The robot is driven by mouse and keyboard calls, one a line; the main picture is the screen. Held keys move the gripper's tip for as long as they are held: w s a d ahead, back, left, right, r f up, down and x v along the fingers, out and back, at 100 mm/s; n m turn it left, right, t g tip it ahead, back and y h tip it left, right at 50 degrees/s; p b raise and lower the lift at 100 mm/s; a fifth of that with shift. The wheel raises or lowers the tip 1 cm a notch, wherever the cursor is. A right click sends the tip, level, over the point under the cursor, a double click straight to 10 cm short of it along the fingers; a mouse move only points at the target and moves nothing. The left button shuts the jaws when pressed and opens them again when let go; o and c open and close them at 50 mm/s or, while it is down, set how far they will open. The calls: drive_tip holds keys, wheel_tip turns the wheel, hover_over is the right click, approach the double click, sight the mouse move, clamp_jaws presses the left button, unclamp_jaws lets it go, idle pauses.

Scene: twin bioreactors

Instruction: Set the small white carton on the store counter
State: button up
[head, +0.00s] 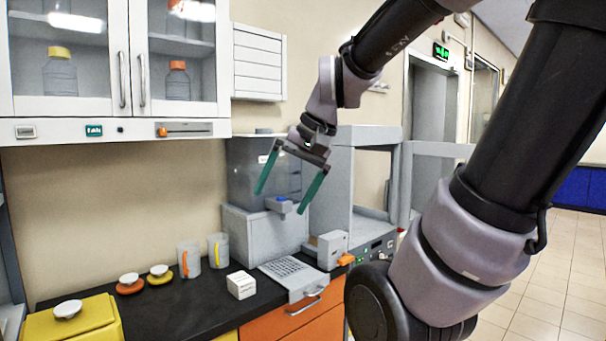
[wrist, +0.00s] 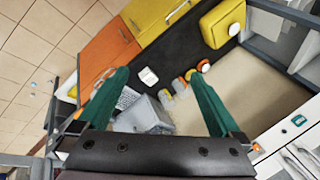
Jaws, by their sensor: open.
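The small white carton (head: 241,285) sits on the black counter (head: 200,299), left of a grey ridged tray and in front of two jugs. It also shows in the wrist view (wrist: 148,76), between my fingers in the picture but well beyond them. My gripper (head: 287,196) has two green fingers spread wide with nothing between them. It hangs in the air above and behind the carton in the head view, in front of the grey machine. In the wrist view the gripper (wrist: 158,80) shows both fingers apart.
Two jugs with orange and yellow handles (head: 189,260) stand near the wall. White knobs on orange and yellow discs (head: 130,284) lie to their left, beside a yellow box (head: 75,322). A grey machine (head: 262,230) stands behind the tray (head: 292,275). A glass-door cabinet (head: 115,75) hangs above.

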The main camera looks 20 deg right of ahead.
drive_tip(key=d+r+t+h, duration=0.1)
drive_tip(key=s+d+r+t, duration=0.1)
drive_tip(key=d+r, duration=0.1)
drive_tip(key=shift+d+r+t+h, duration=0.25)
drive_tip(key=shift+d+t+h, duration=0.05)
drive_tip(key=shift+t+h, duration=0.1)
